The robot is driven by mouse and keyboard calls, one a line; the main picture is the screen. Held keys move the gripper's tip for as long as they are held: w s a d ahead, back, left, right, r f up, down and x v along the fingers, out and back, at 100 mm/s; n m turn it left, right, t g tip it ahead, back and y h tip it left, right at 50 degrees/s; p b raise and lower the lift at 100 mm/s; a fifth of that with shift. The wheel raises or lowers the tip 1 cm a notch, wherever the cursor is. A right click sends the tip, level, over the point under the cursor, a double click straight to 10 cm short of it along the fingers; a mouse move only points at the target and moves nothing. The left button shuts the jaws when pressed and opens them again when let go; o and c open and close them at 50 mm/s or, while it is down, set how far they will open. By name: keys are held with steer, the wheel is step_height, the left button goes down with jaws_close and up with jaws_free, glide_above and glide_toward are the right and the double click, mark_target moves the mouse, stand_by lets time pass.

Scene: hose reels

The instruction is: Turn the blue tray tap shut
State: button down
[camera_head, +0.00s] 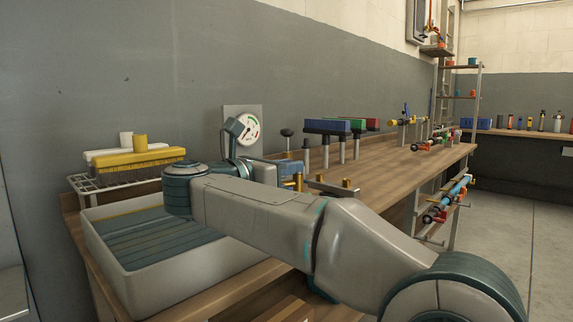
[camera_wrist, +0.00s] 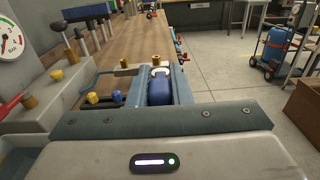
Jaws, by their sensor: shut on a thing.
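The blue tray tap's handle (camera_wrist: 160,90) shows between the jaws of my gripper (camera_wrist: 161,82) in the wrist view. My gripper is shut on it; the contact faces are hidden. In the head view a small blue part (camera_head: 290,168) shows beside brass fittings just beyond my arm, and my arm hides most of the gripper there. The pale tray (camera_head: 170,290) with teal slats stands at the left end of the bench. I cannot tell how far the tap is turned.
A round gauge (camera_head: 247,130) stands against the grey wall behind my wrist. Brushes (camera_head: 135,165) lie on a wire rack at left. Blue, green and red blocks on posts stand farther along the wooden bench (camera_head: 395,165). Open floor (camera_head: 510,210) lies at right.

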steer(key=c, duration=1.3)
jaws_free()
steer(key=p+v, duration=0.2)
steer(key=v, duration=1.2)
